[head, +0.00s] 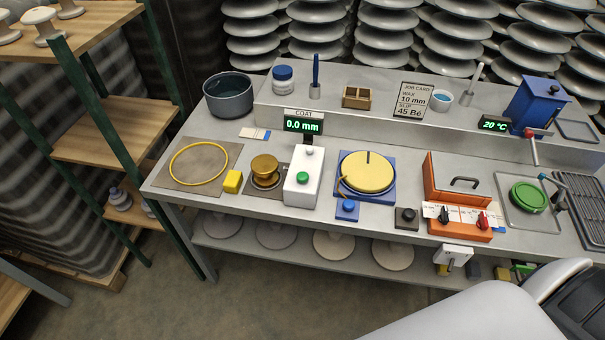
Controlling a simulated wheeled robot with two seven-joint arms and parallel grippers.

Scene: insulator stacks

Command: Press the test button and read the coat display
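The coat display (303,126) stands at the back of the white tester box, with the label COAT above it. It reads 0.0 mm in green. The white box (303,187) has a round green button (302,176) on its front half and a small grey knob (309,151) near its top. A brass-coloured round piece (265,168) sits just left of the box. Neither of my grippers shows in the head view, and nothing touches the button.
A yellow disc (368,172) on a blue base stands right of the tester. A yellow block (232,181) and yellow ring (199,164) lie left. An orange unit (458,196) is farther right. A job card (411,101) reads wax 10 mm, 45 Bé. A white body part of mine fills the lower right.

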